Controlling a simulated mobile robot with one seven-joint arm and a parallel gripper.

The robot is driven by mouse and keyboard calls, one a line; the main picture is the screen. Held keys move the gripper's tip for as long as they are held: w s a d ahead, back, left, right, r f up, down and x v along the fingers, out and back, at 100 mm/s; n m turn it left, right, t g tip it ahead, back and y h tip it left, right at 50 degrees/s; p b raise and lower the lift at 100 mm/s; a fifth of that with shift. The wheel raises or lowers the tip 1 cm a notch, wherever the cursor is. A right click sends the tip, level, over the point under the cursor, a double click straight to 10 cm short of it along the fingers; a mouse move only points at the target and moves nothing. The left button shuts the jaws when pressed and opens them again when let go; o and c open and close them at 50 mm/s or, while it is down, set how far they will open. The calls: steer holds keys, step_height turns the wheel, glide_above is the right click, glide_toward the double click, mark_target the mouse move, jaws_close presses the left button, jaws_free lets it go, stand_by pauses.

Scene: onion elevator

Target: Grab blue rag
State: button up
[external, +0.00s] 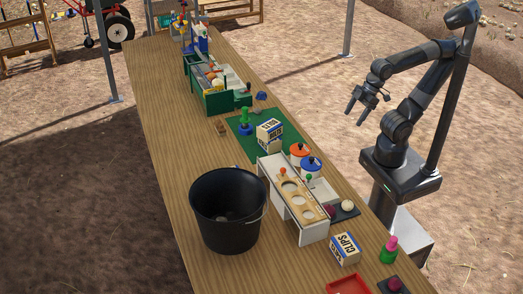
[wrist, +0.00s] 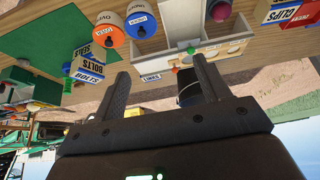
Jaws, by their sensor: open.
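A small crumpled blue item (external: 260,96), which looks like the blue rag, lies on the long wooden table beside the green crate in the external view. I cannot make it out in the wrist view. My gripper (external: 354,110) is open and empty, held in the air off the table's right side, well away from the blue item. In the wrist view its two fingers (wrist: 161,70) stand apart with nothing between them.
The wooden table (external: 160,120) holds a green crate (external: 215,104), a green mat (external: 241,123), a bolts box (external: 269,134), orange and blue lidded pots, a white tray unit (external: 312,231), a clips box (external: 345,249) and a black bucket (external: 227,222). The table's left side is mostly clear.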

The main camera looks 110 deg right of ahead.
steer(key=w+d+r+m+h, duration=0.1)
steer(key=w+d+r+m, duration=0.15)
steer(key=w+d, duration=0.45)
steer(key=w+d+r+m, duration=0.1)
steer(key=w+d+m, duration=0.2)
steer(key=w+d, duration=0.35)
steer(key=w+d+f+m+g+h, duration=0.1)
steer(key=w+d+m, duration=0.15)
steer(key=d, duration=0.65)
steer(key=w+d+f+m+g+h, duration=0.15)
steer(key=w+d, duration=0.25)
steer(key=d, duration=0.6)
steer(key=m+g+h, duration=0.1)
steer(key=m+g, duration=0.2)
steer(key=m, duration=0.5)
glide_toward(262, 93)
steer(key=x, duration=0.4)
steer(key=shift+s+d+r, duration=0.1)
steer(key=shift+s+d, duration=0.05)
steer(key=shift+d, duration=0.15)
steer(key=shift+a+x, duration=0.15)
steer(key=shift+x, duration=1.2)
steer(key=shift+a+x, duration=0.2)
steer(key=shift+x, duration=1.15)
